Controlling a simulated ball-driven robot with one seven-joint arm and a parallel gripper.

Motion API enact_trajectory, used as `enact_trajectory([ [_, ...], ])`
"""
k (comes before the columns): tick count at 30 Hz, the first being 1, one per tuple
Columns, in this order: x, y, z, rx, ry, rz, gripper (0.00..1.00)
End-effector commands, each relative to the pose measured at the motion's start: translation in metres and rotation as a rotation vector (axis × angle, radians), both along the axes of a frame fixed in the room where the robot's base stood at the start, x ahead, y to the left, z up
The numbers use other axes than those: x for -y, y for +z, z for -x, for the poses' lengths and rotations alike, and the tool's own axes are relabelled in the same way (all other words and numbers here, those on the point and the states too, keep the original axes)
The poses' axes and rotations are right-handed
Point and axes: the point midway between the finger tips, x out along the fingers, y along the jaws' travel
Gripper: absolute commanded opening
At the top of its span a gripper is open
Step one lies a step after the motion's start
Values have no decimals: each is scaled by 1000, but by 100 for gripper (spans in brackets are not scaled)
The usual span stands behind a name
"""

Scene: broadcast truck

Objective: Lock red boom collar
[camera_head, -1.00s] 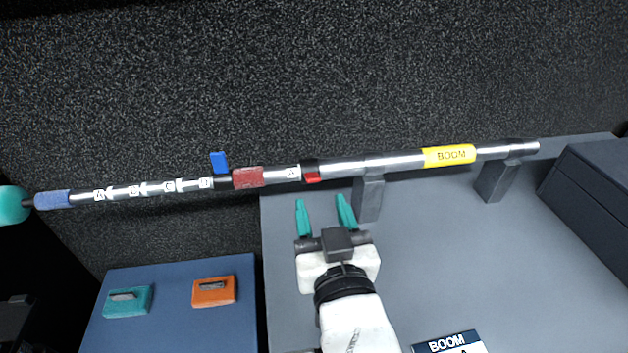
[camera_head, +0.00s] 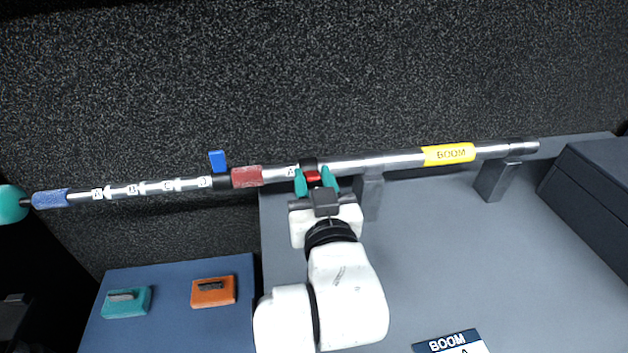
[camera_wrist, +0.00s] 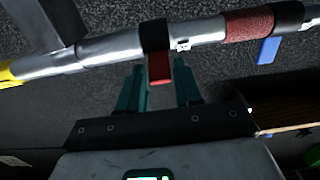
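The silver boom pole (camera_head: 385,161) runs across the head view. Its red collar is a black ring with a short red lever (camera_head: 313,176). In the wrist view the red lever (camera_wrist: 159,69) hangs down from the black ring. My gripper (camera_head: 316,182) has teal fingers spread to either side of the red lever. In the wrist view my gripper (camera_wrist: 159,85) is open, with gaps between the lever and both fingers. The blue lever (camera_head: 217,161) stands up from another black collar to the left, beyond the red grip band (camera_head: 247,177).
Grey stands (camera_head: 492,181) hold the boom above the grey worktop (camera_head: 430,240). A blue surface (camera_head: 180,325) at lower left bears a teal block (camera_head: 127,302) and an orange block (camera_head: 213,291). A dark box (camera_head: 590,185) is at right. A BOOM card (camera_head: 447,343) lies in front.

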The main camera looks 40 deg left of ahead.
Motion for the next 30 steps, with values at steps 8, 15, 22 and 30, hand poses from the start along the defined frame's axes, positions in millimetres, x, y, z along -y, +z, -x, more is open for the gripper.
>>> enact_trajectory([
  [8, 0, 0, 0, 0, 0, 0, 7],
  [15, 0, 1, 0, -1, 0, 2, 0],
  [22, 0, 7, -1, -23, -1, 28, 0],
  [30, -3, 19, -3, -98, -1, 116, 0],
])
